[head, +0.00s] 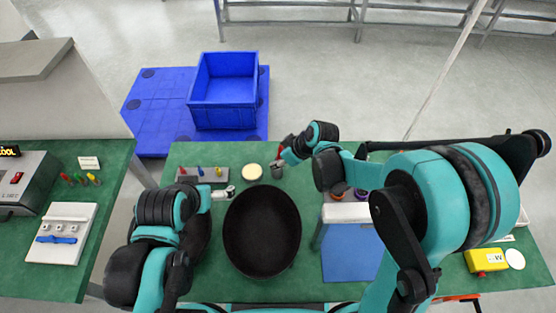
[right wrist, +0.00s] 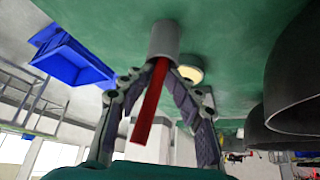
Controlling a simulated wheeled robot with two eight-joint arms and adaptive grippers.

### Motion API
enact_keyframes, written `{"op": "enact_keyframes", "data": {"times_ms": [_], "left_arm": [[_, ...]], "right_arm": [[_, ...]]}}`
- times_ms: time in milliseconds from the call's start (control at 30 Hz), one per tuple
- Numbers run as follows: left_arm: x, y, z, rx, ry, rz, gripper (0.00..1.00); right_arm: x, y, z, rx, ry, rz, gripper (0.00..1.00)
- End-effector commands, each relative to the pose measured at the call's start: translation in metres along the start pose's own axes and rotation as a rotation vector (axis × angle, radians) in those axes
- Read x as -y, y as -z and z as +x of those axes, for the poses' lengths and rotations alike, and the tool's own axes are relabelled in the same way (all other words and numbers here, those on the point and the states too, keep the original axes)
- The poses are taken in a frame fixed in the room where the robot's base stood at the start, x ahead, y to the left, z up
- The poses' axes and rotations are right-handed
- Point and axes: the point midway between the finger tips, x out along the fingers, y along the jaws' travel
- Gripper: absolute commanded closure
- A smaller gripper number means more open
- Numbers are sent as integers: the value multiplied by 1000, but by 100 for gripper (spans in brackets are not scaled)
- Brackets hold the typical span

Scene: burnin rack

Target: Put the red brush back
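The red brush (right wrist: 150,103) shows as a red handle slanting out of the mouth of a small grey cup (right wrist: 165,40); its lower end is hidden in the cup. In the head view the cup (head: 277,170) stands on the green table. My right gripper (right wrist: 157,82) has its fingers apart, one on each side of the handle, with visible gaps; its tips are close to the cup. It also shows in the head view (head: 284,156). My left gripper (head: 226,192) is low over the table by the black bowl; its fingers are too small to read.
A large black bowl (head: 262,232) stands in front of the cup. A round cream disc (head: 251,172) lies just left of the cup. A holder (head: 204,176) with several small coloured tools is further left. A blue bin (head: 224,100) stands on the floor behind.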

Motion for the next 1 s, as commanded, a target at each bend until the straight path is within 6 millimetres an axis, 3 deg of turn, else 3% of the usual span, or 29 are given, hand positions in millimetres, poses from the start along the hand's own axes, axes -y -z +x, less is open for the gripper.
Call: {"op": "enact_keyframes", "data": {"times_ms": [367, 800, 1000], "left_arm": [[0, 7, -9, 0, 0, 0, 0], [0, 28, -39, 0, 0, 0, 0], [0, 31, -44, 0, 0, 0, 0]], "right_arm": [[0, 4, -10, 4, 0, 0, 68], [0, 7, -105, 2, -1, 3, 68], [0, 6, -127, 2, -1, 2, 68]]}}
